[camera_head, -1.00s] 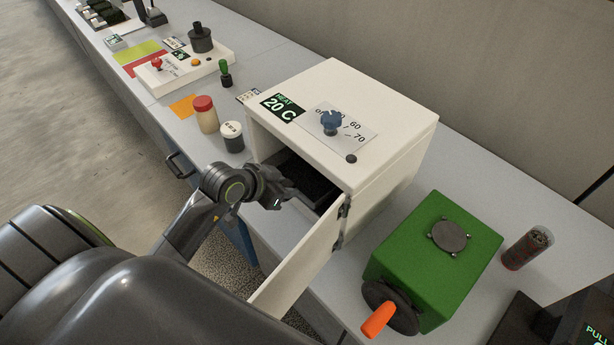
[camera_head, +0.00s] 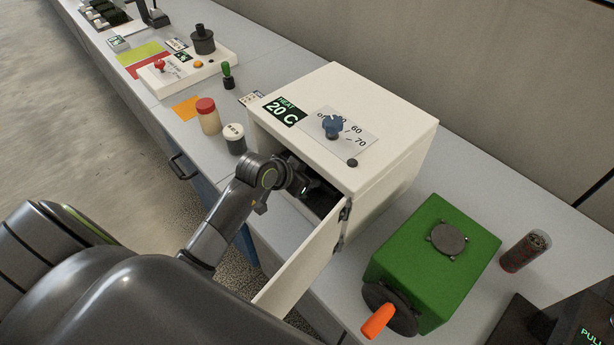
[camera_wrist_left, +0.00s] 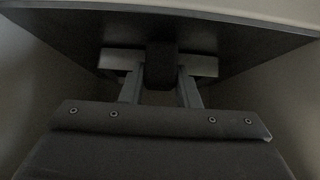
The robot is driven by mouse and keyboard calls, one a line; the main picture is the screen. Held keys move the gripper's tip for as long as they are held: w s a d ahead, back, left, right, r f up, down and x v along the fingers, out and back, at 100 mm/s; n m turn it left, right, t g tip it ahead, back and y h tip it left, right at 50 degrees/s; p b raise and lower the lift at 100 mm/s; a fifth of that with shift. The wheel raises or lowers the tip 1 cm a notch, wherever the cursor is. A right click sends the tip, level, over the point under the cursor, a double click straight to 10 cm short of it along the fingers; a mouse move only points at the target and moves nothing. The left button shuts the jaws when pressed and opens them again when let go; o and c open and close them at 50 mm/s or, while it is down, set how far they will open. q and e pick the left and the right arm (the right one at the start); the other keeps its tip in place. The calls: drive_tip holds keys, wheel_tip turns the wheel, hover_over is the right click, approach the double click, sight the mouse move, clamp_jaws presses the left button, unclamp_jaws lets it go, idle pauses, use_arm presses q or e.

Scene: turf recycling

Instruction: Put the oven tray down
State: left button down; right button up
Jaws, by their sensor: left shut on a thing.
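The white oven (camera_head: 390,150) stands on the bench with its door (camera_head: 305,262) swung open toward me. My left gripper (camera_head: 308,190) reaches into the oven's opening. In the left wrist view, the left gripper's two fingers (camera_wrist_left: 161,92) are shut on the dark tab at the front of the oven tray (camera_wrist_left: 85,42). The dark tray spans the upper part of that view. In the head view, my gripper and the oven top hide most of the tray, so its contact with the oven floor cannot be told. My right gripper is not in view.
The open door lies close to the right of my left arm. A green box (camera_head: 440,262) with an orange-handled crank stands right of the oven. A red-capped bottle (camera_head: 208,117) and a white-lidded jar (camera_head: 234,138) stand close to the oven's left side.

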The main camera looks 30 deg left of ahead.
use_arm(q)
drive_tip(key=c, duration=1.3)
unclamp_jaws()
drive_tip(key=shift+f, duration=0.1)
drive_tip(key=shift+o, duration=1.1)
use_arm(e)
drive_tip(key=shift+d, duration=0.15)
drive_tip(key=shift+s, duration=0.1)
use_arm(q)
drive_tip(key=shift+s+a+r, duration=0.1)
drive_tip(key=shift+s+r, duration=0.1)
drive_tip(key=shift+r, duration=0.2)
drive_tip(key=p+v, duration=0.5)
drive_tip(key=v, duration=0.6)
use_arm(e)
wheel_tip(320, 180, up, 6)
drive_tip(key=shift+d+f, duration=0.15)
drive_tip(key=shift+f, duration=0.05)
use_arm(q)
drive_tip(key=shift+s+r, duration=0.1)
